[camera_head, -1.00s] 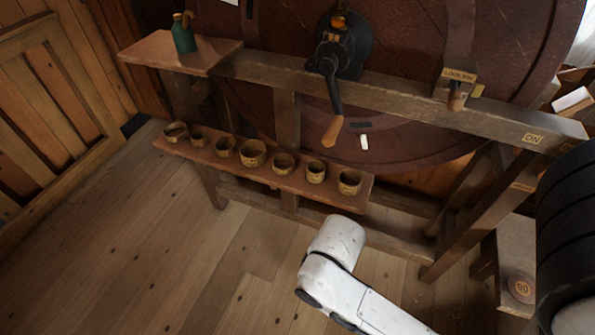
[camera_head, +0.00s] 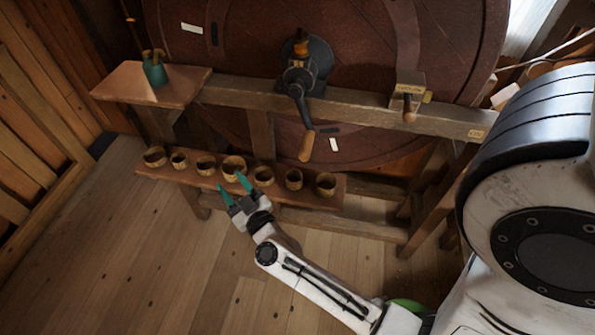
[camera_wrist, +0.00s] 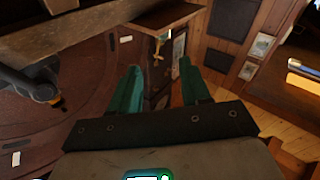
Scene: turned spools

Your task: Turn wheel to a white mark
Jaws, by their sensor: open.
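The wheel (camera_head: 370,50) is a large dark red-brown disc standing behind a wooden frame. A white mark (camera_head: 333,144) is low on it, just under a black mark (camera_head: 330,131). Another white mark (camera_head: 192,28) is at its upper left. A black crank (camera_head: 298,92) with a wooden handle (camera_head: 306,147) hangs down at the wheel's front. A lock pin (camera_head: 409,107) sits on the frame rail to the right. My gripper (camera_head: 234,188), with green fingers, is open and empty in front of the cup shelf, left of and below the crank. The wrist view shows the wheel (camera_wrist: 75,100) at left.
A low shelf (camera_head: 325,203) holds several small cups in a row. A raised wooden board (camera_head: 125,85) at left carries a green pot (camera_head: 155,72). The frame rail (camera_head: 350,106) crosses in front of the wheel. The plank floor (camera_head: 110,260) at lower left is clear.

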